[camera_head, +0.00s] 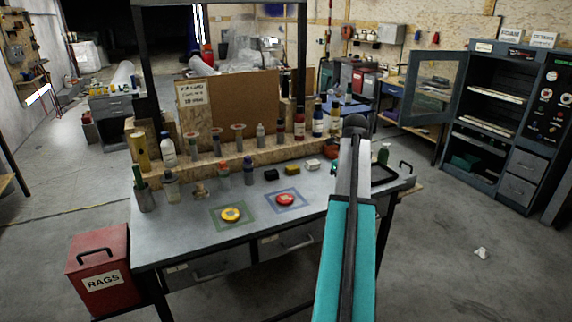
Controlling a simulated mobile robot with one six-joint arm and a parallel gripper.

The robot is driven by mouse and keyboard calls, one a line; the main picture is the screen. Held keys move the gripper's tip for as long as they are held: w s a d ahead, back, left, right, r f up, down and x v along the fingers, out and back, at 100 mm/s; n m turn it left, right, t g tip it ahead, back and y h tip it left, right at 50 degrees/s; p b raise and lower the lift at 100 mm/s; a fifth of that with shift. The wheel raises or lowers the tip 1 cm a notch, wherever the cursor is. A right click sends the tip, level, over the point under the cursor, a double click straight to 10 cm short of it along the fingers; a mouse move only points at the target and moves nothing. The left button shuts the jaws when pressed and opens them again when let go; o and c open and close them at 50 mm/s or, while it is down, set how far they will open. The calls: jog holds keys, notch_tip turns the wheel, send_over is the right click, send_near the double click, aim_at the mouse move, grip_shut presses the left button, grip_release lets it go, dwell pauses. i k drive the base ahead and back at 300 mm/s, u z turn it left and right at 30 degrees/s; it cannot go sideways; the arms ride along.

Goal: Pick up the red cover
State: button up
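The red cover (285,200) is a small round red piece lying flat inside a blue square outline on the grey workbench (180,239). A similar yellow round piece (231,214) lies to its left inside a green square outline. My teal and grey arm reaches up the picture to the right of the red cover, apart from it in the picture. No gripper fingers can be made out; the arm's far end is a dark rounded part, and what lies beyond it is hidden.
Several bottles stand on the wooden riser (240,152) along the bench's back. Small black (271,175), yellow (292,169) and white (312,164) blocks sit behind the red cover. A red rags bin (102,268) stands at left. An open-doored cabinet (500,120) is at right.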

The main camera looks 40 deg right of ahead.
aim_at(284, 199)
jog(key=u, duration=0.05)
jog(key=i, duration=1)
jog(key=z, duration=0.05)
